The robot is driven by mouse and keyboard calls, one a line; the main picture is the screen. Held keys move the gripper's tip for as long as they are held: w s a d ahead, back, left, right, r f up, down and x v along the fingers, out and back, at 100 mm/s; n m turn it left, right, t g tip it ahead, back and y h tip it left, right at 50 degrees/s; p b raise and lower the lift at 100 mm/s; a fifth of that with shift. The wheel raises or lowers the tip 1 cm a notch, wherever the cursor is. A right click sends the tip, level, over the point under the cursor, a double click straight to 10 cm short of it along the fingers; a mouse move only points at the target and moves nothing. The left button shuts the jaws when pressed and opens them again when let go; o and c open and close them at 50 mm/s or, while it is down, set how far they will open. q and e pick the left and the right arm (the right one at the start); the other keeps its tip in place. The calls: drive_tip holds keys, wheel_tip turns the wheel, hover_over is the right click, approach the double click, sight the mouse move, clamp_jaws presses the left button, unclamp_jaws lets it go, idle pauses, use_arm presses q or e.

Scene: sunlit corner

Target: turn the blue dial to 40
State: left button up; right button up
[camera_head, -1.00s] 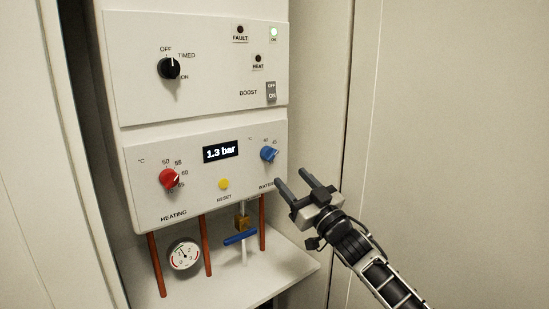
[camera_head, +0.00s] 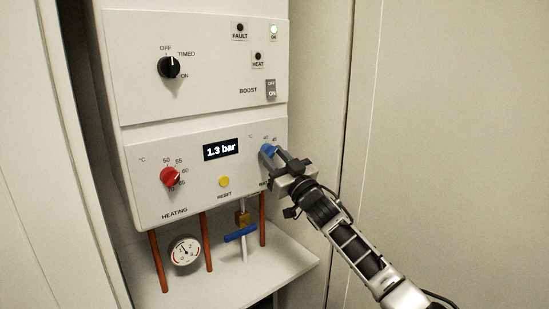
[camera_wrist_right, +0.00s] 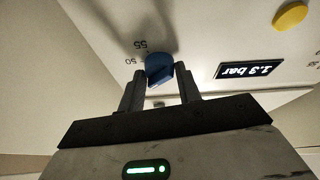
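The blue dial (camera_head: 267,151) is on the right of the boiler's lower panel, with the marks 40 and 45 above it in the head view. My right gripper (camera_head: 278,158) is at the dial and hides its lower right part. In the right wrist view, the blue dial (camera_wrist_right: 159,68) shows between and just beyond the tips of the two fingers (camera_wrist_right: 160,80). The fingers are apart, one on each side of it; I cannot tell whether they touch it. The dial's pointer is not clear, and marks 50 and 55 show beside it upside down. My left gripper is not in view.
A red dial (camera_head: 170,176), a yellow reset button (camera_head: 224,182) and a display (camera_head: 221,149) reading 1.3 bar share the panel. Below are copper pipes, a pressure gauge (camera_head: 185,250) and a blue valve lever (camera_head: 240,233). A wall stands close on the right.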

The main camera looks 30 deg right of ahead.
drive_tip(key=shift+f+n, duration=0.1)
drive_tip(key=shift+n, duration=0.4)
drive_tip(key=shift+c, duration=0.2)
drive_tip(key=n+y, duration=0.2)
drive_tip(key=n, duration=0.1)
drive_tip(key=n+g+y, duration=0.1)
drive_tip(key=n, duration=0.2)
drive_tip(key=shift+d+y, duration=0.15)
drive_tip(key=shift+y, duration=0.25)
drive_tip(key=shift+d+n+g+y+p, duration=0.15)
drive_tip(key=shift+n+g+y, duration=0.4)
drive_tip(key=shift+n, duration=1.2)
drive_tip(key=shift+a+n+g+y+p, duration=0.15)
drive_tip(key=shift+n+g+y, duration=0.4)
drive_tip(key=shift+n, duration=1.2)
drive_tip(key=shift+d, duration=0.1)
drive_tip(key=o, duration=1)
drive_tip(key=shift+c, duration=0.2)
drive_tip(key=shift+s, duration=0.1)
drive_tip(key=v, duration=1.2)
drive_tip(key=shift+b, duration=0.4)
